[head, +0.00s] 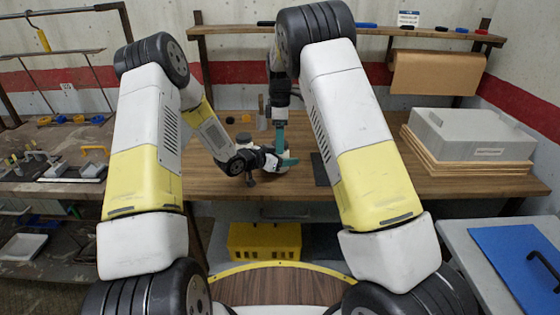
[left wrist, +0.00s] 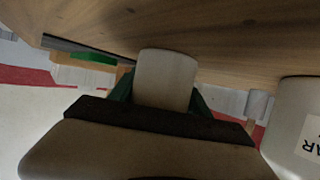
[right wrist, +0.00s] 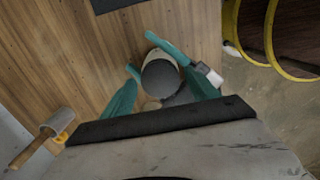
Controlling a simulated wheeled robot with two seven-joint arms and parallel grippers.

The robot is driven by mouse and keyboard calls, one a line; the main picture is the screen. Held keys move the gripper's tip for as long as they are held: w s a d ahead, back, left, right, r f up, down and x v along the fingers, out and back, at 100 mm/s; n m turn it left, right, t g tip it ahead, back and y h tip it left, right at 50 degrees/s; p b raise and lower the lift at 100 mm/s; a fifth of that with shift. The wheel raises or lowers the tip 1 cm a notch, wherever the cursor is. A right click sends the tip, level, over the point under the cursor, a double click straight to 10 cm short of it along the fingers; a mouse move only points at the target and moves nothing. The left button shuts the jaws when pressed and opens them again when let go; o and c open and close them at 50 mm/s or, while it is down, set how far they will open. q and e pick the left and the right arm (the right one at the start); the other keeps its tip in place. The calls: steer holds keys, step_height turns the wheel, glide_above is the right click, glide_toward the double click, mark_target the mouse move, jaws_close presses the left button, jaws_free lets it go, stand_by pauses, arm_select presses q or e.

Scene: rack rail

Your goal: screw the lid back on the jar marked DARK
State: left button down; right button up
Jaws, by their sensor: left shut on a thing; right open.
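My left gripper (head: 284,163) is shut on a cream jar (left wrist: 166,80) low over the wooden bench. The right wrist view shows this jar (right wrist: 153,58) with a dark grey round top (right wrist: 160,78). I cannot tell whether that top is a lid or the jar's dark mouth, and no DARK marking shows. My right gripper (right wrist: 160,92) is open, pointing down above the jar, its teal fingers either side of the top. In the left wrist view a second pale jar (left wrist: 292,105) has a partly cut-off, upside-down label. A grey round top (head: 243,137) shows behind my left gripper.
The wooden bench (head: 385,186) has a dark flat mat (head: 321,170) right of the grippers. A grey case (head: 465,130) sits on stacked boards at the right. A yellow crate (head: 264,240) is below.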

steer(key=c, duration=1.3)
steer(key=o, duration=1.4)
steer(key=shift+r, duration=0.15)
steer(key=shift+r, duration=2.15)
steer(key=shift+c, duration=0.5)
step_height(320, 180, up, 4)
steer(key=shift+f, duration=0.25)
steer(key=shift+f, duration=0.1)
